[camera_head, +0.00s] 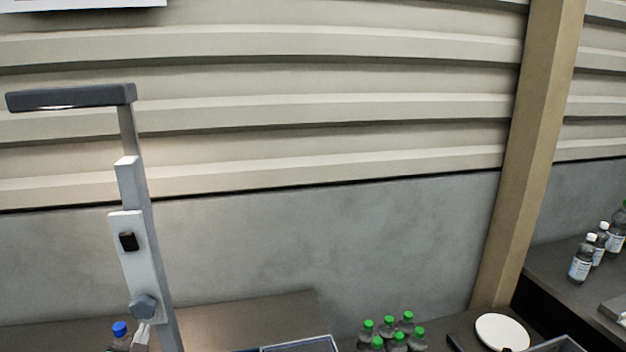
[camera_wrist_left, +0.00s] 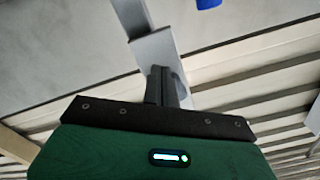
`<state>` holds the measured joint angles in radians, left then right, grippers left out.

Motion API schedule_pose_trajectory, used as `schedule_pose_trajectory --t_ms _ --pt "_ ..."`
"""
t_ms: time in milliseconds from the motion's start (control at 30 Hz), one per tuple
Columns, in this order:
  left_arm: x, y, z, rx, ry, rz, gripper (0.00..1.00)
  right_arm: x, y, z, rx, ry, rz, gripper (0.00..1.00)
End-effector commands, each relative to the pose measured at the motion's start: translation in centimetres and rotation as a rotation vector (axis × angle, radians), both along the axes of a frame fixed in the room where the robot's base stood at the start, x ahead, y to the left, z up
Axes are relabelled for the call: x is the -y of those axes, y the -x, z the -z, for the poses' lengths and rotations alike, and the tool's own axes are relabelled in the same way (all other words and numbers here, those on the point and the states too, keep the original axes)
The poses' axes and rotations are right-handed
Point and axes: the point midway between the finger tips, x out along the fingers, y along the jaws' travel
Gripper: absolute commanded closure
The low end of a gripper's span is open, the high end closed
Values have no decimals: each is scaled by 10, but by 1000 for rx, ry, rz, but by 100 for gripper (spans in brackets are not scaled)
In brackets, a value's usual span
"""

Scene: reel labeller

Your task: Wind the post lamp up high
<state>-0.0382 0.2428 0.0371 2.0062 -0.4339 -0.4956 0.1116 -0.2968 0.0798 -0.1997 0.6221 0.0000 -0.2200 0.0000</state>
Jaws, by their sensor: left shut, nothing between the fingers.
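The post lamp (camera_head: 138,215) stands at the left of the head view, with its dark lamp head (camera_head: 70,97) lit underneath at the top of a grey post. A pale plate on the post carries a small black switch-like part (camera_head: 128,241) and, lower down, a grey faceted knob (camera_head: 143,306). My left gripper (camera_wrist_left: 165,85) is shut and empty in the left wrist view, in front of the lamp's post (camera_wrist_left: 152,45). Contact with the knob cannot be told. My right gripper is not in view.
A blue-capped bottle (camera_head: 120,330) stands beside the post's foot. Several green-capped bottles (camera_head: 388,335), a white plate (camera_head: 502,332) and a tray edge (camera_head: 300,343) are along the bottom. More bottles (camera_head: 582,260) stand at the right. A tan pillar (camera_head: 530,150) rises behind.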

Motion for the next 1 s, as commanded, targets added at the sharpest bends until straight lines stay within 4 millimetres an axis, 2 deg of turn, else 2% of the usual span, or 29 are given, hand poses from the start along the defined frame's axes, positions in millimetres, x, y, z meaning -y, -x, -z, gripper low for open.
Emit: schedule_pose_trajectory --t_ms 200,1000 --pt "-2 -9 0 0 2 0 100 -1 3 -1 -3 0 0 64" --pt "-2 -10 -5 1 1 1 100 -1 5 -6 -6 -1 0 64"
